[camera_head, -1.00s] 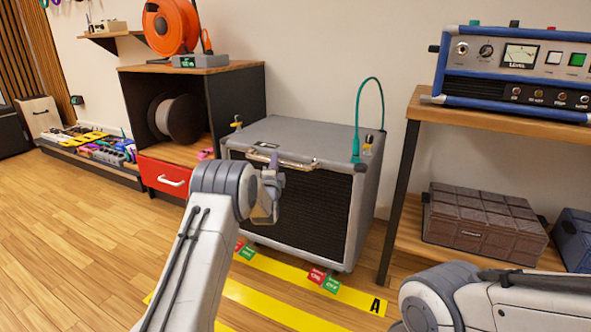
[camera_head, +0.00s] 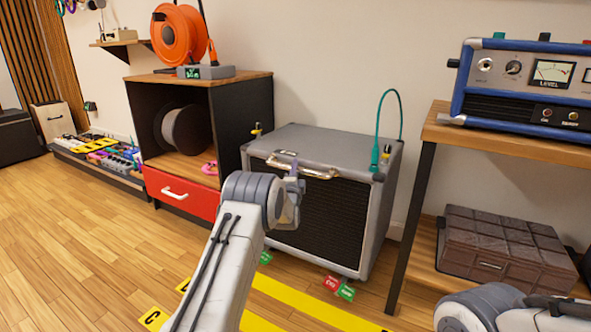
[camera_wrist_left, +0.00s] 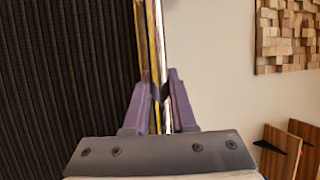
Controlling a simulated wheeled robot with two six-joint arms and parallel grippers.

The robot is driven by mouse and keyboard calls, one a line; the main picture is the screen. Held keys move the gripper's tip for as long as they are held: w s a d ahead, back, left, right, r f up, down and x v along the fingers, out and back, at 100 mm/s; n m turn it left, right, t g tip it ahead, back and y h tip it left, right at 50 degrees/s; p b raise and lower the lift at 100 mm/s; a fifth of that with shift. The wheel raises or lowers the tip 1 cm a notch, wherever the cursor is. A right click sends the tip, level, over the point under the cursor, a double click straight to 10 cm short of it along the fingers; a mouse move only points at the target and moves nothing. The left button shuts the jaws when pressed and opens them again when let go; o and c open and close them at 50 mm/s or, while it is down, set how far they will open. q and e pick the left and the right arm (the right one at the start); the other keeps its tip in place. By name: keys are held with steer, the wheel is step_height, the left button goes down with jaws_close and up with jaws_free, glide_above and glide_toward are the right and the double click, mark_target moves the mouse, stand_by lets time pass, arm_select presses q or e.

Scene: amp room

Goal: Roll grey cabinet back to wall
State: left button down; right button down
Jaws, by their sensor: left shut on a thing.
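The grey cabinet (camera_head: 318,140) stands on the floor in front of the wall, its black grille front facing me. A light metal handle (camera_head: 324,177) runs along its top front edge. My left gripper (camera_head: 292,172) is shut on this handle. In the left wrist view, the purple fingers (camera_wrist_left: 160,100) close around the upright-looking handle bar (camera_wrist_left: 157,40), with the dark grille beside it. Red and green tabs (camera_head: 331,283) show at the cabinet's base, by the back yellow floor strip (camera_head: 305,300). My right gripper is out of view; only part of its arm shows.
A black-sided wooden shelf unit (camera_head: 255,125) with a red drawer (camera_head: 180,195) stands left of the cabinet. A wooden table (camera_head: 500,140) with a blue-framed amp stands right. A teal cable (camera_head: 386,125) arches above the cabinet's back right. Open floor lies at left.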

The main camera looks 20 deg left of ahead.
arm_select(q)
steer(key=shift+d, duration=0.15)
steer(key=c, duration=0.8)
jaws_free()
steer(key=shift+w+f, duration=0.1)
steer(key=shift+o, duration=0.3)
steer(key=shift+s+p, duration=0.4)
steer(key=shift+s, duration=0.2)
steer(key=p+v, duration=0.3)
steer(key=v, duration=0.6)
steer(key=shift+s+p, duration=0.2)
steer(key=shift+p, duration=0.15)
steer(key=shift+f, duration=0.15)
